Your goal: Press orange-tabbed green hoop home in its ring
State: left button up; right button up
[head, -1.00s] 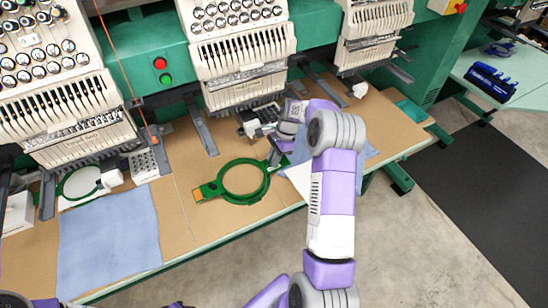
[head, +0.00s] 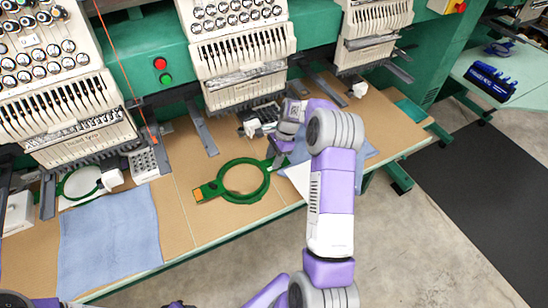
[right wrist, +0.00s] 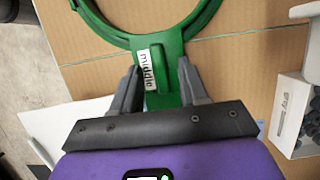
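The green hoop (head: 223,190) lies nearly flat at the front of the brown table, with an orange mark on the tab (head: 205,192) at its left. Hoop and ring look like one green circle, so I cannot tell how deep one sits in the other. My right gripper (head: 276,162) is at the right end of the circle, partly hidden by its wrist. My left gripper is not in view.
Embroidery heads (head: 245,60) overhang the table's back. A blue cloth (head: 110,240) lies at the left, with another green hoop (head: 80,182) behind it. White boxes and blue cloth lie near my right wrist. The table's front edge is close to the hoop.

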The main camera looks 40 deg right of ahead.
jog(key=p+v, duration=0.1)
jog(key=v, duration=0.6)
jog(key=shift+r, duration=0.3)
